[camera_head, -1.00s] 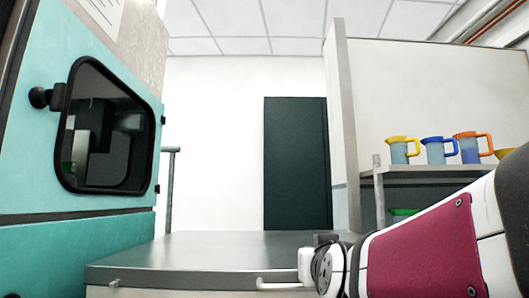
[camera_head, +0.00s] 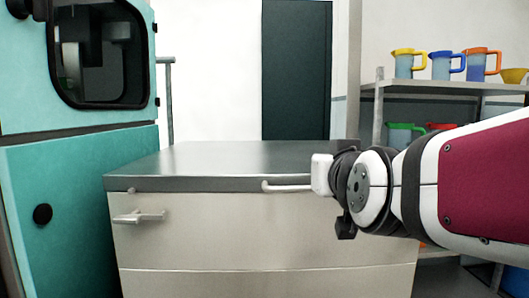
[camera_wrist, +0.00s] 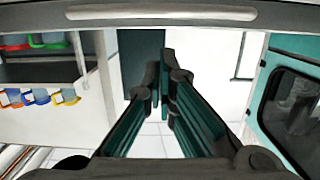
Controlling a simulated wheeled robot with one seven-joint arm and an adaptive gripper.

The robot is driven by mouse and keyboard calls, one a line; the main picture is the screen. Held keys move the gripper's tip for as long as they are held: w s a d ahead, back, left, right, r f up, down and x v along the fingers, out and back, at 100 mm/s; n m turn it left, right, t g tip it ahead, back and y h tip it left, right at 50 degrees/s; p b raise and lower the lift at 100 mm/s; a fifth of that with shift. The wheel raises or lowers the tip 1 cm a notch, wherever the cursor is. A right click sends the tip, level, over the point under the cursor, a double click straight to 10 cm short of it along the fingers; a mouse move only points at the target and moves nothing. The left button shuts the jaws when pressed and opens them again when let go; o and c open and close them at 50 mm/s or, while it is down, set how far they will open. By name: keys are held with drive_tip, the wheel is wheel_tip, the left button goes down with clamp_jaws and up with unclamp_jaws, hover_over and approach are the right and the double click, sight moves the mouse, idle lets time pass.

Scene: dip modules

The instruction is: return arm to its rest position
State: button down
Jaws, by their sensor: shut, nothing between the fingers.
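My gripper (camera_wrist: 163,60) shows in the wrist view, its dark green fingers together at the tips with nothing between them. My arm, white with a dark red panel, reaches in from the right in the head view. Its wrist end is in front of the right part of the metal-topped cabinet (camera_head: 230,158). The gripper fingers cannot be made out in the head view. The task names no other object.
A teal machine (camera_head: 70,200) with a dark window stands at left. A shelf (camera_head: 450,88) at right holds several coloured jugs, including a blue-rimmed jug (camera_head: 445,66). The cabinet top is bare. A dark door panel (camera_head: 296,70) is on the back wall.

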drive_tip(key=s+d+f+g, duration=0.3)
drive_tip(key=s+f+g, duration=0.6)
drive_tip(key=s+f, duration=0.6)
drive_tip(key=s+d+f+g, duration=0.2)
drive_tip(key=s+f+g, duration=0.15)
drive_tip(key=s, duration=0.55)
drive_tip(key=s+d+f+g, duration=0.2)
drive_tip(key=s+f+g, duration=0.15)
drive_tip(key=s, duration=0.55)
wheel_tip(320, 180, up, 35)
drive_tip(key=t+p, duration=0.3)
drive_tip(key=p, duration=3)
drive_tip(key=shift+s+d+r+t, duration=0.2)
drive_tip(key=shift+s+t, duration=0.1)
drive_tip(key=shift+t, duration=0.1)
drive_tip(key=shift+f, duration=0.1)
